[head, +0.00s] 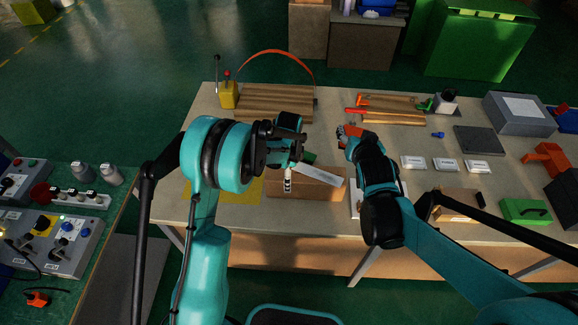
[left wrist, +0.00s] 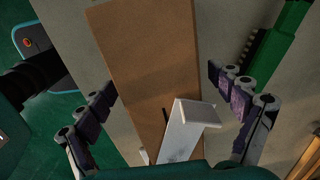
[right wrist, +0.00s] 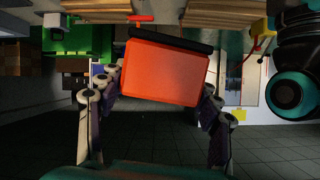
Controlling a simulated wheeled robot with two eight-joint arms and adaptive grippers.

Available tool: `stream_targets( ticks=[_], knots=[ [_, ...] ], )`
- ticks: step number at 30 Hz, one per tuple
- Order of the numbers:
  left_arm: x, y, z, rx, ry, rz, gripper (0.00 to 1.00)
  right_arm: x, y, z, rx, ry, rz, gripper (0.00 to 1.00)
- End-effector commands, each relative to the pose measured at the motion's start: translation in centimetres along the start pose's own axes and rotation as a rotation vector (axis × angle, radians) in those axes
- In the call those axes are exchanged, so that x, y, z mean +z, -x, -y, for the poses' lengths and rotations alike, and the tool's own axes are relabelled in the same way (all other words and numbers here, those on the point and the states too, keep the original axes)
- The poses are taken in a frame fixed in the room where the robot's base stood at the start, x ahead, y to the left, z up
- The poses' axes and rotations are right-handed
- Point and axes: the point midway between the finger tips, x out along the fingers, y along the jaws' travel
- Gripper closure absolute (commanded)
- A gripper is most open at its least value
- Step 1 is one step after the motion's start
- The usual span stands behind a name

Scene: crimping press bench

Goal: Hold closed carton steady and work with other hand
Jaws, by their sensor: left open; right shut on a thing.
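A brown carton (head: 325,193) stands on the bench near its front edge. It also shows in the left wrist view (left wrist: 140,60), lying between the spread fingers of my left gripper (head: 292,158). That gripper is open, just above the carton; I cannot tell whether a finger touches it. A white angled piece (left wrist: 188,128) shows over the carton, close to the left gripper. My right gripper (head: 349,134) is shut on an orange-red block-like thing (right wrist: 167,72) with a black edge, held above the bench to the right of the carton. The carton's far side is hidden by my left gripper.
A yellow mat (head: 248,190) lies left of the carton. White labelled boxes (head: 445,164), an open brown box (head: 458,203) and a green case (head: 525,211) stand to the right.

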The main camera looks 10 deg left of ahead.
Motion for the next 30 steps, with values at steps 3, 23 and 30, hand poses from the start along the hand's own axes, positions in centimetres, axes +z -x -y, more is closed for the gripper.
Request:
stream_targets(
  ticks=[3,23,30],
  knots=[
    [0.0,-1.8,0.0,0.000,0.000,0.000,0.07,0.0,0.0,0.0,0.000,0.000,0.000,0.68],
    [0.0,-3.5,0.0,0.000,0.001,0.000,0.49,0.0,0.0,0.0,0.000,0.000,0.000,0.68],
    [0.0,-3.5,0.0,0.000,0.001,0.000,0.58,0.0,0.0,0.0,0.000,0.000,0.000,0.68]
  ],
)
